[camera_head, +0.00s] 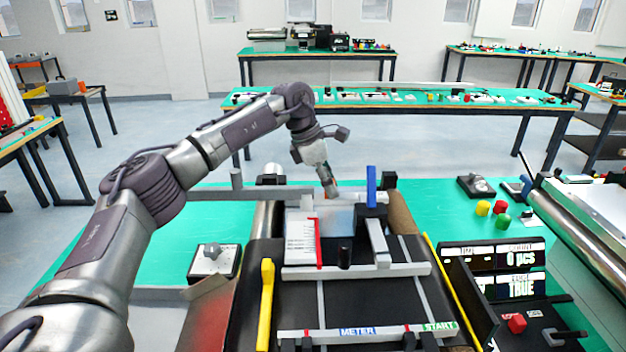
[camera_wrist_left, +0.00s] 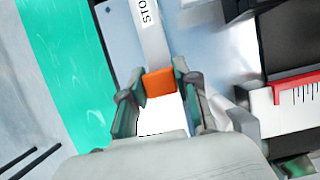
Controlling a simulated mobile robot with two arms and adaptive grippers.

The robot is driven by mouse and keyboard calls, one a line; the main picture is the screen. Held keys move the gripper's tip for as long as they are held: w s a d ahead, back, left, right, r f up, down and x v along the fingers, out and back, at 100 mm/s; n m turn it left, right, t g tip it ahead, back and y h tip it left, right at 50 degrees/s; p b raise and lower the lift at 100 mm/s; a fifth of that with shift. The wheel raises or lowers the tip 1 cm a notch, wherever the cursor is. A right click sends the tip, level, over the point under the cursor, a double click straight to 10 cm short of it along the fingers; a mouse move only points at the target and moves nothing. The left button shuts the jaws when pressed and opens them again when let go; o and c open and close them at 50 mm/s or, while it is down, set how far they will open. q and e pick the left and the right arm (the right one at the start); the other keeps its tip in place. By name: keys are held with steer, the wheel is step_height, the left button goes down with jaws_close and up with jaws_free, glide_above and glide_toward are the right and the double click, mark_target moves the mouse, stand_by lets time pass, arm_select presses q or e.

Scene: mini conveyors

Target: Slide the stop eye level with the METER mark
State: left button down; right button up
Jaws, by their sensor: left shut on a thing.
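The METER mark (camera_head: 357,331) is a blue word on a pale strip across the near end of the black belt. My left gripper (camera_head: 330,190) is at the far end of the conveyor, well beyond the METER mark. In the left wrist view its fingers (camera_wrist_left: 158,100) are shut on an orange tab (camera_wrist_left: 158,82). A white strip with partly cut-off lettering, "STO" (camera_wrist_left: 146,12), runs up from the tab. I cannot tell the stop eye's full shape, as the gripper hides part of it. My right gripper is not in view.
A black block with a blue upright (camera_head: 371,187) stands right of my left gripper. A red-edged white scale (camera_head: 302,241) and a yellow post (camera_head: 266,305) are nearer. The START label (camera_head: 440,327) is right of METER. A display (camera_head: 520,257) stands at the right.

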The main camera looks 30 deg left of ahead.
arm_select(q)
steer(key=shift+a, duration=0.1)
steer(key=c, duration=0.8)
jaws_free()
steer(key=shift+s, duration=0.1)
steer(key=shift+c, duration=0.2)
steer(key=v, duration=1.2)
steer(key=shift+s, duration=0.1)
